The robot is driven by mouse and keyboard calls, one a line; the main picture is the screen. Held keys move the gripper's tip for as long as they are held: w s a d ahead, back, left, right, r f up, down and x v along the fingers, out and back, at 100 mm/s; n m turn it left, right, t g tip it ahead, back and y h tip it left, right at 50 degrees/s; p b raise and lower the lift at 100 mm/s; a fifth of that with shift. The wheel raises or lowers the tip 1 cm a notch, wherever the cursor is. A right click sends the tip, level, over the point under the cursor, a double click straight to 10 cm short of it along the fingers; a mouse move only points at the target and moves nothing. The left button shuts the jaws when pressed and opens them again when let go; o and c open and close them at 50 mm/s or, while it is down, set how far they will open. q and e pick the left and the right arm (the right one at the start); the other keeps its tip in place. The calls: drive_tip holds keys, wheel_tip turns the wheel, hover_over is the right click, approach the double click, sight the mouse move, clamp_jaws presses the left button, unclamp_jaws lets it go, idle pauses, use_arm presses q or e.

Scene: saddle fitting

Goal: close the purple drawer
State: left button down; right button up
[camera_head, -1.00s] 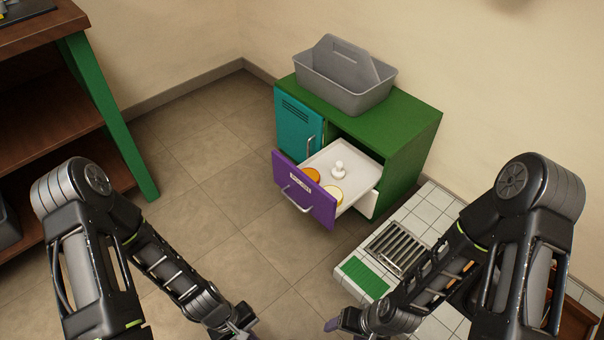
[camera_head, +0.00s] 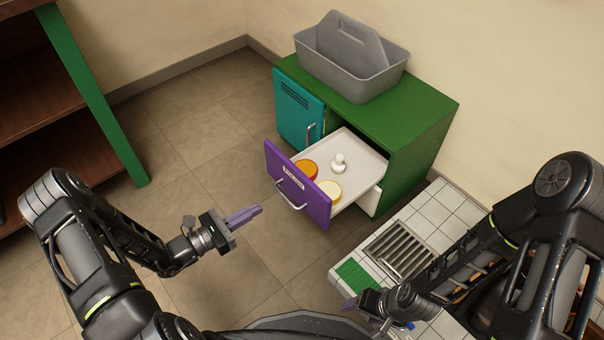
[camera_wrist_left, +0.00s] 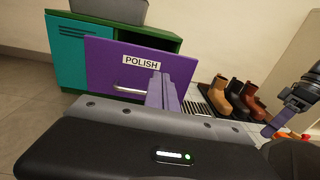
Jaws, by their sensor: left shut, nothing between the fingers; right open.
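The purple drawer (camera_head: 296,186) is pulled out of the green cabinet (camera_head: 418,130). Its front has a silver bar handle and a label, which reads POLISH in the left wrist view (camera_wrist_left: 105,62). Inside the drawer are an orange-lidded tin (camera_head: 305,169), a cream-lidded tin (camera_head: 327,190) and a white knobbed piece (camera_head: 339,163). My left gripper (camera_head: 256,210) is shut and empty, a little left of the drawer front and apart from it in the head view. My right gripper (camera_head: 350,304) is low in front of the tiled platform; its fingers are small and partly hidden.
A teal door (camera_head: 298,112) on the cabinet is shut. A grey caddy (camera_head: 350,62) stands on top. A tiled platform with a metal grate (camera_head: 399,248) lies right of the drawer. Boots (camera_wrist_left: 236,97) stand in the left wrist view. Floor left of the drawer is clear.

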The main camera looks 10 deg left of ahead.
use_arm(q)
drive_tip(key=shift+w+a+r+t, duration=0.3)
drive_tip(key=shift+w+a+t, duration=0.15)
drive_tip(key=shift+a, duration=0.15)
drive_tip(key=b, duration=0.4)
approach(299, 175)
drive_tip(key=x, duration=0.5)
drive_tip(key=shift+w+f, duration=0.15)
drive_tip(key=shift+x, duration=0.8)
